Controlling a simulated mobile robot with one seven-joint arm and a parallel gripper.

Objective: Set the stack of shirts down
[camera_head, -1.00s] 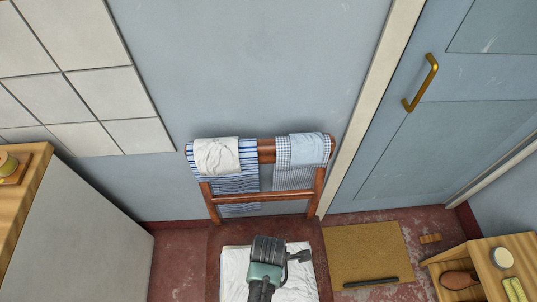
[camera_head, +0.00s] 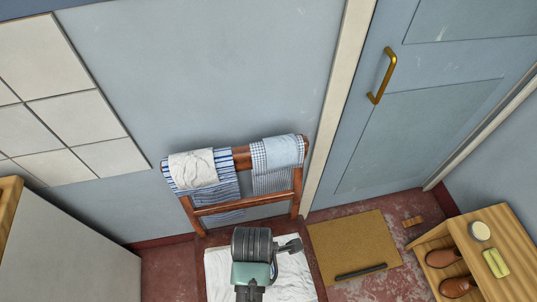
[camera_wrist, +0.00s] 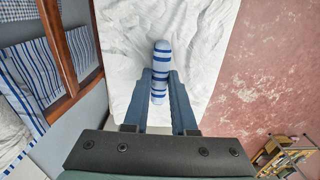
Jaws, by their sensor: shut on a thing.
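In the wrist view, my gripper (camera_wrist: 160,94) is shut on a narrow blue-and-white striped cloth bundle (camera_wrist: 160,60), which I take as the stack of shirts. The bundle's rounded end shows just beyond the fingertips. Behind it spreads a wide, wrinkled white cloth surface (camera_wrist: 205,40); I cannot tell whether the bundle touches it. In the head view, my wrist hides the fingertips and the bundle, and the white cloth (camera_head: 295,275) shows around it at the bottom.
A wooden rack (camera_head: 240,205) with striped, checked and white cloths stands against the wall. A brown mat (camera_head: 350,245) with a dark bar lies right of the white cloth. A wooden shelf (camera_head: 500,225) with shoes is at lower right. A pale cabinet (camera_head: 70,240) stands left.

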